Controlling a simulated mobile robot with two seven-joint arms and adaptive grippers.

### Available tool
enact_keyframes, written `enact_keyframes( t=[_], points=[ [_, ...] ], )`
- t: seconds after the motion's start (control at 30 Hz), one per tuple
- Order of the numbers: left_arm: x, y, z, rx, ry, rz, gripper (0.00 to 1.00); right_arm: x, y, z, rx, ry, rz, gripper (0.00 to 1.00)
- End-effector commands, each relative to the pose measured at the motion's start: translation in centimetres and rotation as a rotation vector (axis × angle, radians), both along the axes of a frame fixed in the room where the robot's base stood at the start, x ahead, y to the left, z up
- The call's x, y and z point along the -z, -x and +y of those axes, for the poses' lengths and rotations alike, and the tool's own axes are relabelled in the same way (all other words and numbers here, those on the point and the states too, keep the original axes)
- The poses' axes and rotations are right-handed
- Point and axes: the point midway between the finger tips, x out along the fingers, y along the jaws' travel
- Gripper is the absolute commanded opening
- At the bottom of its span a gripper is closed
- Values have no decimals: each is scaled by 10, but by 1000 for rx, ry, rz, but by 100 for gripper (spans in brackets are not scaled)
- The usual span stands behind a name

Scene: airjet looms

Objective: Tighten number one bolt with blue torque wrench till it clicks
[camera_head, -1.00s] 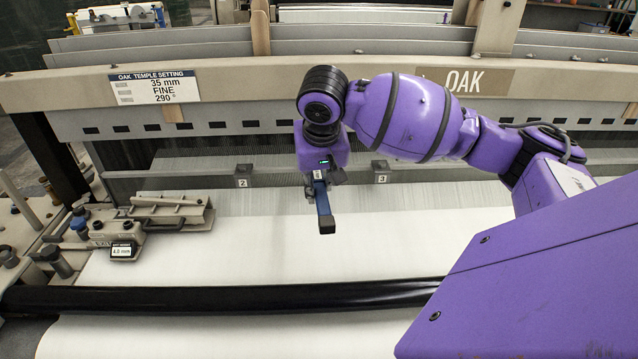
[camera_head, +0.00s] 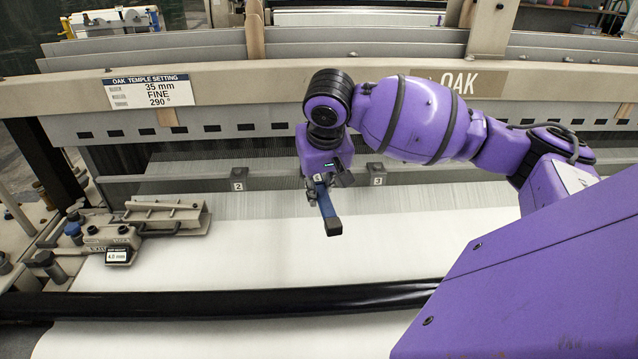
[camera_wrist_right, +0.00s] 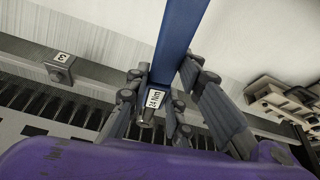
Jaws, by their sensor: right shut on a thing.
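My right gripper (camera_head: 323,194) is shut on the blue torque wrench (camera_head: 330,217) and holds it above the white cloth, between the blocks marked 2 (camera_head: 239,179) and 3 (camera_head: 377,174). The wrench's dark end points toward the front of the loom. In the right wrist view the blue bar (camera_wrist_right: 181,32) runs up out of the right gripper (camera_wrist_right: 166,78), with a white label near the fingers. The block marked 3 (camera_wrist_right: 60,68) also shows there, apart from the wrench. I cannot make out a bolt marked one. My left gripper is not in view.
The loom's beige beam (camera_head: 320,75) with a temple setting sign (camera_head: 151,88) spans the back. A metal temple assembly (camera_head: 165,214) with a small display (camera_head: 118,255) stands at the left. A black roller (camera_head: 220,302) crosses the front. The middle cloth (camera_head: 250,250) is clear.

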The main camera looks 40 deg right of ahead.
Motion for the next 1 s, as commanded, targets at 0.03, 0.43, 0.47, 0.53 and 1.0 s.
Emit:
enact_keyframes(
  t=[0.03, 0.43, 0.47, 0.53, 1.0],
  points=[
    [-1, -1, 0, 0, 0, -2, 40, -7, -3, -2, 3, 6, -21, 0],
    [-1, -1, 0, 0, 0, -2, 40, -7, -2, -1, 1, 5, -16, 0],
    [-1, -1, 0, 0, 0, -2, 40, -8, -2, -1, 1, 5, -16, 0],
    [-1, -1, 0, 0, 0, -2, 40, -9, -2, -1, 1, 4, -16, 0],
    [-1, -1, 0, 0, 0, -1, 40, -13, -1, -1, 0, 4, -13, 0]
  ],
)
